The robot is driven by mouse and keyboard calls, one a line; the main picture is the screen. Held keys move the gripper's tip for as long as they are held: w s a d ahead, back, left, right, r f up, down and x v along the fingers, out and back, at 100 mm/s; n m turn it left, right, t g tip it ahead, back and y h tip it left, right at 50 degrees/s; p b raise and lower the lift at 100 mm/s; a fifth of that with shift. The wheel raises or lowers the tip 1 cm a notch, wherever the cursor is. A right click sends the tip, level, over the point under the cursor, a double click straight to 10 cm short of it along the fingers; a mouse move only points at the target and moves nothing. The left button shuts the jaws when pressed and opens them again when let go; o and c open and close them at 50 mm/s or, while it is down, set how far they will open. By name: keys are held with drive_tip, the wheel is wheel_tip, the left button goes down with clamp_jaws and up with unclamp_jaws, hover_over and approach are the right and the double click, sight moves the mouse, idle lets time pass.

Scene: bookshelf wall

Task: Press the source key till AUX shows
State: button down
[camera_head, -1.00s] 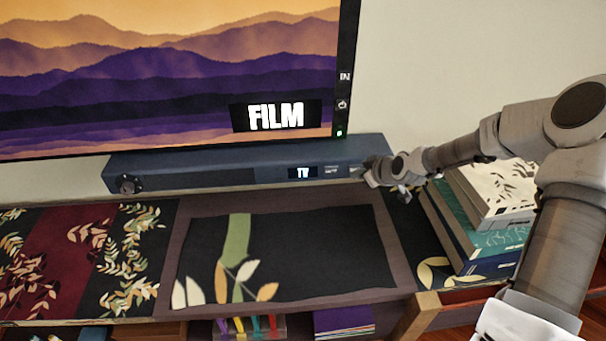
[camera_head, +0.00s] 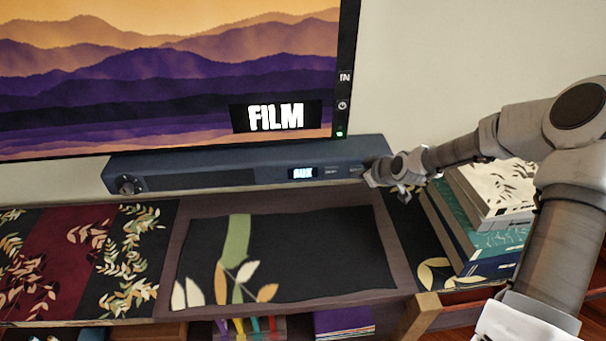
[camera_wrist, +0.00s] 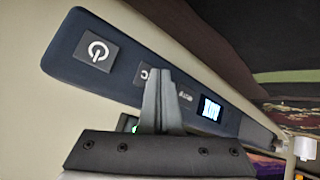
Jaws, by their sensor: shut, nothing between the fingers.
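The long dark blue soundbar (camera_head: 215,168) stands under the screen. Its small display (camera_head: 303,173) reads AUX in the head view; the display also shows lit in the wrist view (camera_wrist: 210,108). My gripper (camera_head: 371,178) is at the bar's right end, shut and empty. In the wrist view my closed fingers (camera_wrist: 161,78) are in front of a dark key (camera_wrist: 145,75) between the power key (camera_wrist: 97,51) and another small label. The fingers hide most of this key's lettering. I cannot tell whether the fingertips touch it.
The screen (camera_head: 170,80) above shows FILM over mountains. A round knob (camera_head: 129,185) is at the bar's left end. Stacked books (camera_head: 485,215) stand right of my gripper. A dark leaf-patterned mat (camera_head: 310,250) lies in front of the bar, with clear room over it.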

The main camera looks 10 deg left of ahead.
drive_tip(key=shift+s+d, duration=0.15)
drive_tip(key=shift+s, duration=0.45)
drive_tip(key=shift+s, duration=0.1)
drive_tip(key=shift+s+d, duration=0.2)
drive_tip(key=shift+s, duration=0.75)
drive_tip(key=shift+s+d, duration=0.2)
drive_tip(key=shift+s, duration=0.75)
drive_tip(key=shift+s+d, duration=0.2)
drive_tip(key=shift+s, duration=0.75)
drive_tip(key=shift+s+r+p, duration=0.1)
drive_tip(key=shift+p, duration=0.2)
